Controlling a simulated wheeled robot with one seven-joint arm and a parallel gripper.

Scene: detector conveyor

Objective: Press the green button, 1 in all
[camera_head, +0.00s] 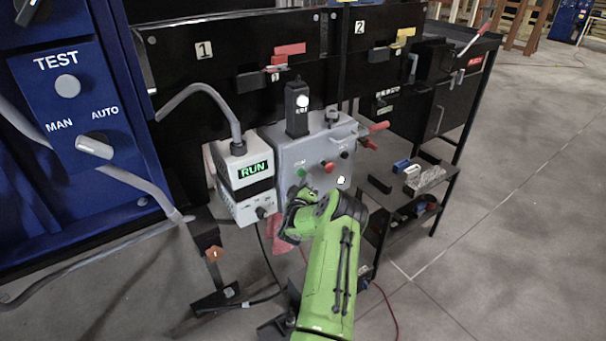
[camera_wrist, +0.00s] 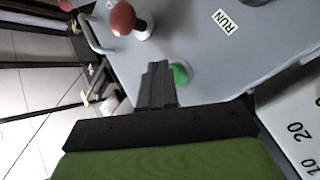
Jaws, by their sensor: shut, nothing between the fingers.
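The green button (camera_head: 302,172) sits on the front of a grey control box (camera_head: 300,150). In the wrist view the green button (camera_wrist: 180,73) shows as a round domed cap just beside my fingertips. My gripper (camera_wrist: 157,67) is shut and empty, its dark fingers pointing at the panel. The fingertips look close to the button and slightly to its left in that view. I cannot tell whether they touch it. In the head view my green arm reaches up to the box from below, and its wrist hides the fingertips.
A red knob (camera_wrist: 122,18) stands out from the same panel, left of and above the button in the wrist view. A white box with a RUN display (camera_head: 254,170) stands left of the grey box. A shelf (camera_head: 400,203) with small items is at the right.

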